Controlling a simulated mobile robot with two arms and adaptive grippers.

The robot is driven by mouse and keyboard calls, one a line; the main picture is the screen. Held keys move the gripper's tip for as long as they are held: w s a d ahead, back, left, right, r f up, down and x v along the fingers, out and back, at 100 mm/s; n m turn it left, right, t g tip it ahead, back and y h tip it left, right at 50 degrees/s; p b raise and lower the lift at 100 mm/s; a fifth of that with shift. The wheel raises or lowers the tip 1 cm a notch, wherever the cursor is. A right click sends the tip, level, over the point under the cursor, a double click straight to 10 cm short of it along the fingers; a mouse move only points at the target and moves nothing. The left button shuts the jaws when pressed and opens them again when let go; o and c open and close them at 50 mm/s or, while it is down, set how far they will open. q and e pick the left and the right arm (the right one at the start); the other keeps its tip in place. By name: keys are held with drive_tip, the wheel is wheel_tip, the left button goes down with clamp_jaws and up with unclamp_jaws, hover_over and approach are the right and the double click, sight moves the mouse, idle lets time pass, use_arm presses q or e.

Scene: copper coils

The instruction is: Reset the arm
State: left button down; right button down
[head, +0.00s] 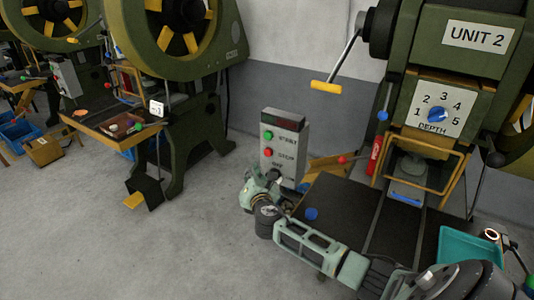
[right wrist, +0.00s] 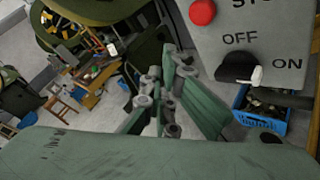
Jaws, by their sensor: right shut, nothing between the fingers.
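My right arm reaches in from the lower right in the head view, over the dark press table. Its gripper (head: 262,188) is just in front of the lower part of the grey control box (head: 283,135) and appears empty. In the right wrist view the gripper (right wrist: 165,103) has its fingers together with nothing between them. The box's black OFF/ON switch (right wrist: 238,67) is to the right of the fingers, apart from them, its white pointer toward ON. The red stop button (right wrist: 202,12) is above. My left gripper is not in view.
The UNIT 2 press (head: 455,60) stands at the right with a blue depth dial (head: 437,115). A teal tray (head: 455,248) sits on the dark table (head: 335,200). A blue crate (right wrist: 262,118) is below the box. Another press stands at the left; grey floor (head: 90,220) is clear.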

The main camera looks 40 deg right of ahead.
drive_tip(key=shift+f, duration=0.1)
idle(0.6)
drive_tip(key=s+a+f+m+g+y, duration=0.1)
drive_tip(key=s+a+f+m+g, duration=0.15)
drive_tip(key=s+f, duration=0.7)
drive_tip(key=s+a+f+m+g+y, duration=0.1)
drive_tip(key=s+f+m+g, duration=0.3)
drive_tip(key=f, duration=1)
drive_tip(key=s+a+f+m+g+y, duration=0.1)
drive_tip(key=s+a+f+m+g, duration=0.15)
drive_tip(key=s+f, duration=0.8)
drive_tip(key=s+a+f+m+g+y, duration=0.1)
drive_tip(key=s+a+f+m, duration=0.2)
drive_tip(key=s, duration=0.9)
drive_tip(key=s+a+f+m+g+y, duration=0.1)
drive_tip(key=s+a+f+m, duration=0.3)
drive_tip(key=s+f, duration=0.4)
drive_tip(key=s+a+f+m+g+y, duration=0.1)
drive_tip(key=s+a+f+m+g, duration=0.2)
drive_tip(key=s, duration=1.3)
wheel_tip(320, 180, down, 4)
drive_tip(key=a+m, duration=0.1)
drive_tip(key=m, duration=0.1)
drive_tip(key=shift+r+m, duration=0.15)
drive_tip(key=shift+m, duration=0.25)
drive_tip(key=c, duration=2.5)
unclamp_jaws()
drive_tip(key=shift+s, duration=0.1)
